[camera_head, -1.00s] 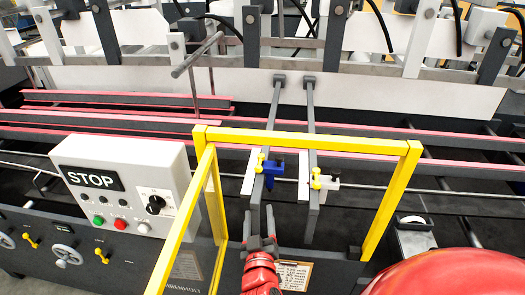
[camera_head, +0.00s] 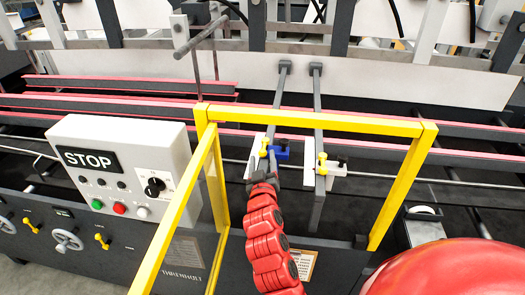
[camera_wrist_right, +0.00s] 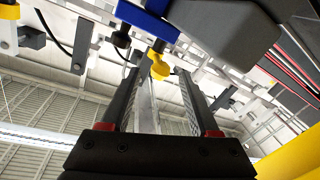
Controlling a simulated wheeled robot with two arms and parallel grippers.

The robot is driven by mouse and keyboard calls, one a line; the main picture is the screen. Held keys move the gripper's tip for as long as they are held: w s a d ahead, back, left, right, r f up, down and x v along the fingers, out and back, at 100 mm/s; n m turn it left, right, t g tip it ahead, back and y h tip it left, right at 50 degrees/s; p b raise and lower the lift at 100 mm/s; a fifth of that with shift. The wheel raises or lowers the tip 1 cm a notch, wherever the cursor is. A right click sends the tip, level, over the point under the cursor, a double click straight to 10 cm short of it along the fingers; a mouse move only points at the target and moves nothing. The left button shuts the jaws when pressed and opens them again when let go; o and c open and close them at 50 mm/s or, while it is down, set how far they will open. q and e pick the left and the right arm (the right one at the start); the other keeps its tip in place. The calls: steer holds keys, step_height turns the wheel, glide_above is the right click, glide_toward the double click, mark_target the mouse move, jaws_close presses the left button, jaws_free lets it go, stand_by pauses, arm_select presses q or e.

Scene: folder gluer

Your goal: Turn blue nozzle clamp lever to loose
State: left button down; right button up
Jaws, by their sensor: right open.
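The blue nozzle clamp (camera_head: 282,153) sits on a dark bar inside the yellow frame, with its small yellow lever (camera_head: 264,147) on the left side. In the right wrist view the blue clamp (camera_wrist_right: 145,22) is at the top and the yellow lever (camera_wrist_right: 159,66) hangs below it. My right gripper (camera_head: 265,168) is just below the clamp in the head view. In the wrist view its two dark fingers (camera_wrist_right: 158,78) stand apart, with the lever near the gap between their tips. I cannot tell whether they touch it. My left gripper is not in view.
A white clamp (camera_head: 338,167) with its own yellow lever is close to the right. The yellow frame (camera_head: 320,119) surrounds the work area. A control box (camera_head: 120,160) marked STOP stands to the left. Pink-edged rails (camera_head: 120,95) run behind.

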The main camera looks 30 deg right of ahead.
mark_target(263, 156)
steer(key=shift+p+x, duration=0.45)
steer(key=shift+x, duration=1.4)
steer(key=shift+f, duration=0.1)
jaws_close()
